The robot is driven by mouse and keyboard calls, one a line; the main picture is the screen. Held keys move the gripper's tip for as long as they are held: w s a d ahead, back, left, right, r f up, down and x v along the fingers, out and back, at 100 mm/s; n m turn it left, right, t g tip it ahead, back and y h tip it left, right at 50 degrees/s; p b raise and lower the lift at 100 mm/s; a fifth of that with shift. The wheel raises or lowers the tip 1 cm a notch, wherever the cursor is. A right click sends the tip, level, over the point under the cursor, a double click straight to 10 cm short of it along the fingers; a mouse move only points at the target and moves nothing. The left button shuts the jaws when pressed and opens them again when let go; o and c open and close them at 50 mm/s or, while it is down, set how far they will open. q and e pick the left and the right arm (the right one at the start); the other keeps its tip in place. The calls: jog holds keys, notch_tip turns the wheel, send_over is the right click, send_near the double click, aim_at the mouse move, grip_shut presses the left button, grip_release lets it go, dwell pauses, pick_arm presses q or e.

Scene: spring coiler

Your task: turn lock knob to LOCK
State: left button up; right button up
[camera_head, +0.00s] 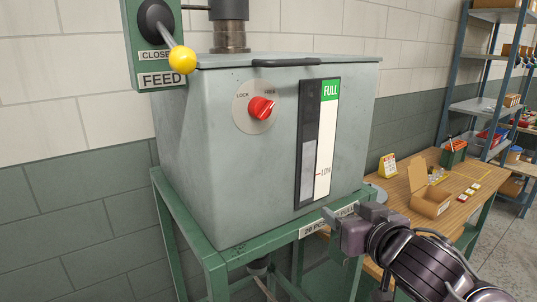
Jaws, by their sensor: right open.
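The red lock knob (262,107) sits on a round pale dial (244,117) on the front of a grey metal box (215,150). The dial reads LOCK at its upper left and FREE at its upper right. The knob's pointer seems turned to the right, on the FREE side. My right gripper (340,213) is open and empty, low in front of the box's right part, below and to the right of the knob and well apart from it. My left gripper is out of view.
The box stands on a green frame (250,245). A lever with a yellow ball (182,60) juts out at the upper left. A level gauge (318,145) is right of the knob. A wooden bench (470,190) with a cardboard box (430,190) stands at the right.

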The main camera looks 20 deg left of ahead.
jog(key=s+a+r+n+y, duration=0.2)
jog(key=a+r, duration=0.1)
jog(key=r, duration=0.3)
jog(key=s+a+r+n+y, duration=0.1)
jog(key=s+a+r, duration=0.1)
jog(key=r, duration=0.4)
jog(key=n+g+y, duration=0.1)
jog(key=n+y, duration=0.1)
jog(key=n, duration=0.1)
send_near(267, 111)
jog(key=x, duration=0.3)
jog(key=p+x, duration=0.1)
jog(key=x, duration=0.5)
jog(key=shift+w+a+p, duration=0.25)
jog(key=shift+a+p, duration=0.05)
jog(key=shift+p, duration=0.05)
jog(key=c, duration=1)
